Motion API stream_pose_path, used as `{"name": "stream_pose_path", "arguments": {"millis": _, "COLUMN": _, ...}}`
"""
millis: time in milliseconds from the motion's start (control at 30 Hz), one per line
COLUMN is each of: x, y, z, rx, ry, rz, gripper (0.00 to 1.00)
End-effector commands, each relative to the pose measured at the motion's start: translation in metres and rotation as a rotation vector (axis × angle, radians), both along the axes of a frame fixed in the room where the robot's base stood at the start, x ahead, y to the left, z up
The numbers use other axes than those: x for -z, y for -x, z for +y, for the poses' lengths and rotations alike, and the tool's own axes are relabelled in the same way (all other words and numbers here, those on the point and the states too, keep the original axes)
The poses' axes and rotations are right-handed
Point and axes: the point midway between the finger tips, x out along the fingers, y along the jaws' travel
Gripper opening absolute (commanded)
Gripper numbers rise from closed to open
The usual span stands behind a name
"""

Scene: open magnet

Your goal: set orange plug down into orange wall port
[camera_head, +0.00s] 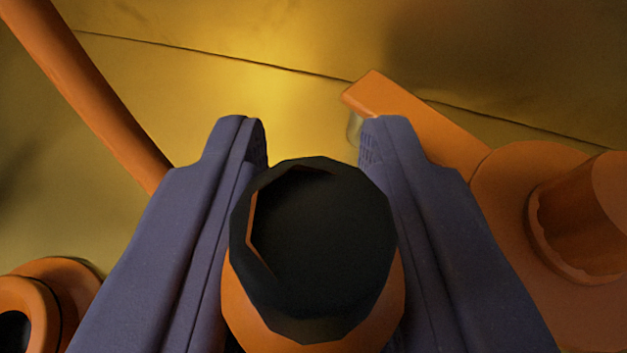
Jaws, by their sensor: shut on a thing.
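The orange plug (312,250) sits between the two purple-grey fingers of my gripper (313,135), which are shut on it. Its black, many-sided end faces the camera, and its orange body shows below that. The plug hides whatever lies straight behind it. At the right is an orange fitting (500,190) with a flat arm and a round raised part. At the lower left is an orange ring (50,275) with a dark opening, cut off by the picture edge. I cannot tell which of these is the orange wall port. Both stand apart from the plug in the picture.
A yellow wall (280,80) with a thin dark seam fills the background. A thick orange pipe (95,90) runs diagonally at the upper left. A small pale piece (354,130) shows under the fitting's tip, close to the right finger. The upper middle is clear.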

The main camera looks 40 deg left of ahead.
Motion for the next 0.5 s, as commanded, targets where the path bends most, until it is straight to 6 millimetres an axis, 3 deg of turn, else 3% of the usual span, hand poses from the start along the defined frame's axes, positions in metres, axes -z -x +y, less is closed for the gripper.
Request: {"name": "stream_pose_path", "arguments": {"millis": 500, "x": 0.0058, "y": 0.0000, "z": -0.0004, "rx": 0.001, "ry": 0.000, "rz": 0.000, "gripper": 0.00}}
